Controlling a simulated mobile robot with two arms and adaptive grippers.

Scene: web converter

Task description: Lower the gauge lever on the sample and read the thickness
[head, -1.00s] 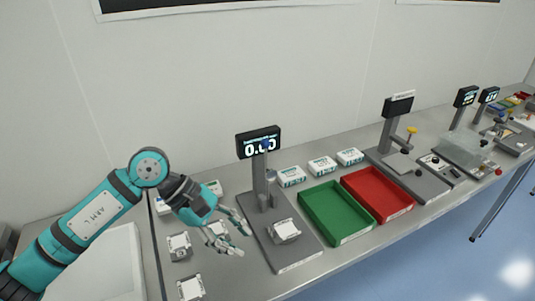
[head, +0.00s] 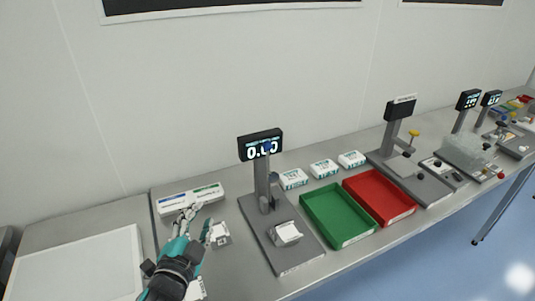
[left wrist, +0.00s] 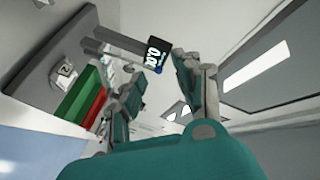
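The gauge stands on a grey base plate (head: 290,258). The knob also shows below the display in the left wrist view (left wrist: 158,70). A white-topped sample (head: 286,232) lies on the base plate in front of the column. My left gripper (head: 199,221) is open and empty, left of the gauge and apart from it. Its spread fingers also show in the left wrist view (left wrist: 168,90). My right gripper is not in view.
A green tray (head: 347,241) and a red tray (head: 402,215) sit right of the gauge, with white boxes (head: 323,169) behind. A long white box (head: 190,198) and a small block (head: 220,236) lie near my left gripper. Another gauge stand (head: 397,125) is farther right.

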